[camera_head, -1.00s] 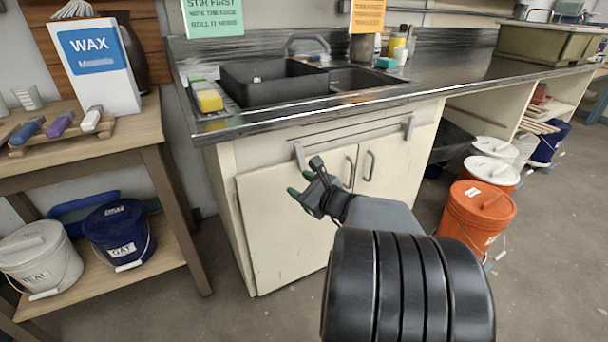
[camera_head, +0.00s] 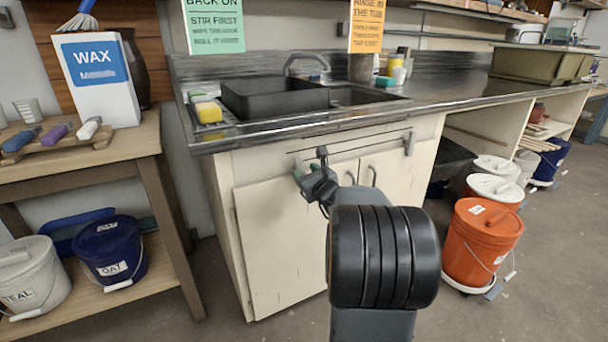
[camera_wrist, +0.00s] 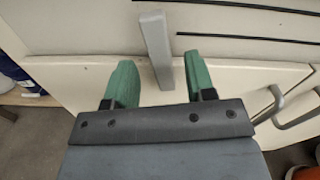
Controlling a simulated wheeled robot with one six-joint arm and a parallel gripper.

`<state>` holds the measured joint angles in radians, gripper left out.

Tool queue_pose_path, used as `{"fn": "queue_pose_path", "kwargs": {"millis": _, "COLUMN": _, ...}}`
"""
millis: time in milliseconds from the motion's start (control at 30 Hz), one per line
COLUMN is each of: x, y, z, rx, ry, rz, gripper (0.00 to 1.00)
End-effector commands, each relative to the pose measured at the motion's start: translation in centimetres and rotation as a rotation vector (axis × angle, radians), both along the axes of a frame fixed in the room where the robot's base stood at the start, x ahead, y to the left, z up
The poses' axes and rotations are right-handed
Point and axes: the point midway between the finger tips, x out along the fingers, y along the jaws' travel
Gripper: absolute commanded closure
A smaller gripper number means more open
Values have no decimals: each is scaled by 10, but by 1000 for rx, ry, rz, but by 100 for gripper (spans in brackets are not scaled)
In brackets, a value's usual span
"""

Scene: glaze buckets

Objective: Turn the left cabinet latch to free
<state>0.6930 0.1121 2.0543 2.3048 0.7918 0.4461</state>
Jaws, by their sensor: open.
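The left cabinet latch is a grey bar (camera_wrist: 154,40) in the wrist view. It stands nearly upright, crossing from the cabinet frame down over the top of the left door (camera_head: 275,240). In the head view my gripper mostly or wholly hides it. My gripper (camera_wrist: 161,78) has two green fingers spread apart, one on each side of the latch's lower end, with gaps visible on both sides. I cannot tell whether the fingertips reach its depth. In the head view my gripper (camera_head: 301,172) is at the left door's top edge.
The right latch (camera_head: 409,143) hangs upright above the right door (camera_head: 400,185). A door handle (camera_wrist: 268,105) is right of my gripper. The sink counter (camera_head: 300,128) overhangs above. An orange bucket (camera_head: 480,245) stands at right, and a wooden shelf (camera_head: 165,200) at left.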

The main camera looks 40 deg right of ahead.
Motion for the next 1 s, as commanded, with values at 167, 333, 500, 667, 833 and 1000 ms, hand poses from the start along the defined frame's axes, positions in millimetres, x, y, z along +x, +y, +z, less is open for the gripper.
{"fn": "queue_pose_path", "kwargs": {"millis": 167, "x": 15, "y": -2, "z": 0, "rx": 0, "ry": 0, "rz": 1, "gripper": 50}}
{"fn": "queue_pose_path", "kwargs": {"millis": 333, "x": 20, "y": -3, "z": 0, "rx": 0, "ry": 0, "rz": 0, "gripper": 50}}
{"fn": "queue_pose_path", "kwargs": {"millis": 500, "x": 20, "y": -3, "z": 0, "rx": -1, "ry": 1, "rz": 0, "gripper": 50}}
{"fn": "queue_pose_path", "kwargs": {"millis": 667, "x": 20, "y": -3, "z": 0, "rx": -1, "ry": 0, "rz": 0, "gripper": 58}}
{"fn": "queue_pose_path", "kwargs": {"millis": 833, "x": 20, "y": -3, "z": 0, "rx": -1, "ry": 0, "rz": 0, "gripper": 74}}
{"fn": "queue_pose_path", "kwargs": {"millis": 1000, "x": 20, "y": -3, "z": 0, "rx": -1, "ry": 0, "rz": 0, "gripper": 90}}
